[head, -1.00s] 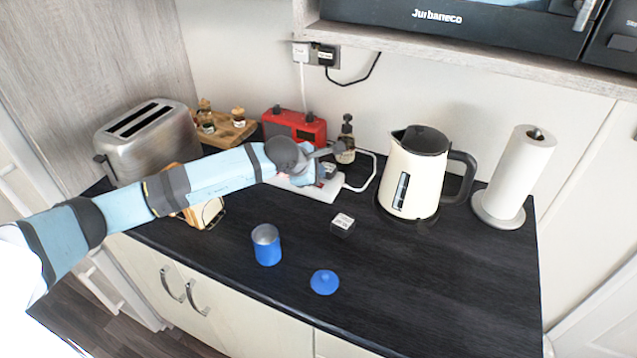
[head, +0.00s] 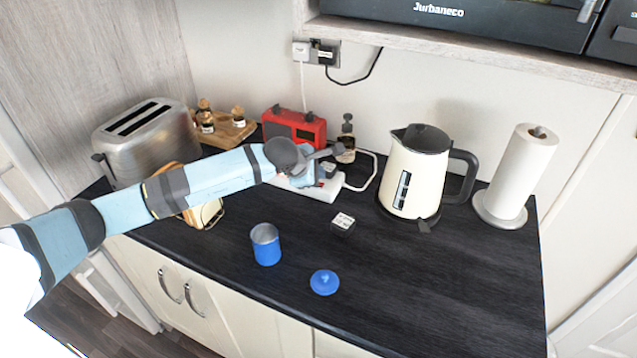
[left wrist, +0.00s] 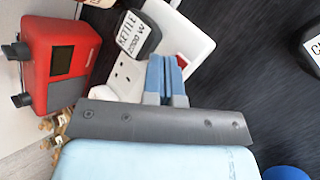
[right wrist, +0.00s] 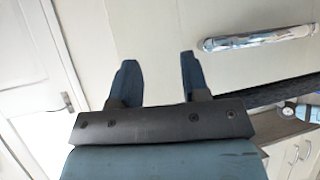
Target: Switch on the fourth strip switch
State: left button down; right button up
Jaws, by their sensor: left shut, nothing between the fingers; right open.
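The white power strip (head: 333,192) lies on the dark worktop, partly hidden by my left arm in the head view. In the left wrist view the strip (left wrist: 198,38) shows with a black plug labelled kettle (left wrist: 137,36) in it and an open socket beside it. A red switch (left wrist: 182,61) shows right beside my left fingertips. My left gripper (left wrist: 165,62) is shut and empty, over the strip; I cannot tell whether it touches. The other switches are hidden or unclear. My right gripper (right wrist: 157,62) is open and empty, away from the strip.
A red radio (head: 294,127) and a dark-topped bottle (head: 346,140) stand behind the strip. A cream kettle (head: 414,172) stands to its right, a toaster (head: 148,145) to its left. A blue canister (head: 265,245), its lid (head: 324,282) and a black labelled block (head: 342,224) are in front.

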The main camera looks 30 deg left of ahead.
pick_arm(q)
jog(key=shift+f+b, duration=0.3)
jog(key=shift+b, duration=0.1)
dwell(0.3)
jog(key=shift+r, duration=0.8)
jog(key=shift+d+r, duration=0.1)
notch_tip(320, 180, up, 7)
jog(key=p, duration=0.2)
jog(key=shift+d, duration=0.4)
